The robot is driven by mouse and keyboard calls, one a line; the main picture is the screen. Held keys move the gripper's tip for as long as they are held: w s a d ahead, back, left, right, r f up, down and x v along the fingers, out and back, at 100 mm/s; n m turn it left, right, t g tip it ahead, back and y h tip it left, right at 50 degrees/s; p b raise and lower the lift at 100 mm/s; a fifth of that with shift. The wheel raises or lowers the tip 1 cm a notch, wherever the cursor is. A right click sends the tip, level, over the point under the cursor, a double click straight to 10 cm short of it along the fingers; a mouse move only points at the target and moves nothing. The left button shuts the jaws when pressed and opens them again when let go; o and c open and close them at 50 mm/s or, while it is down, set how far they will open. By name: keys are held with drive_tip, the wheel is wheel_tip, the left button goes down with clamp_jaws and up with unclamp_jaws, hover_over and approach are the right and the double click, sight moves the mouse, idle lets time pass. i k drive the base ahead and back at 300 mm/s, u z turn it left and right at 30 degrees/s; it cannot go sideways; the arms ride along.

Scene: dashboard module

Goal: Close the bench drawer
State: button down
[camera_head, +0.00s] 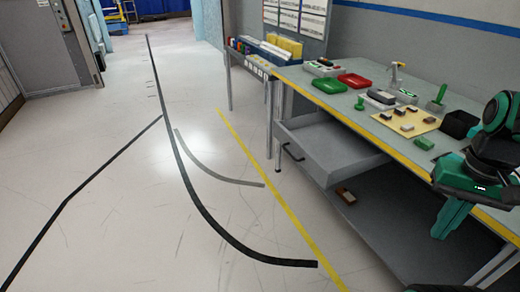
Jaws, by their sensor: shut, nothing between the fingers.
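The bench drawer (350,170) is a grey, open-topped box under the left part of the workbench. It is pulled out past the bench's front edge, and its inside looks empty. Its dark handle (292,152) is on the front panel, facing left. My gripper (440,232) hangs at the right, in front of the bench edge, with its tip pointing down. It is shut and empty, well to the right of the drawer in the picture and apart from it.
The workbench (345,106) has a yellow front edge and carries red (354,80) and green (329,86) trays and small parts. A brown block (345,195) lies on the lower shelf (385,215). The pale floor (110,150) left of the drawer is clear, with painted lines.

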sight(330, 152)
drive_tip(key=u, duration=0.05)
drive_tip(key=i, duration=1)
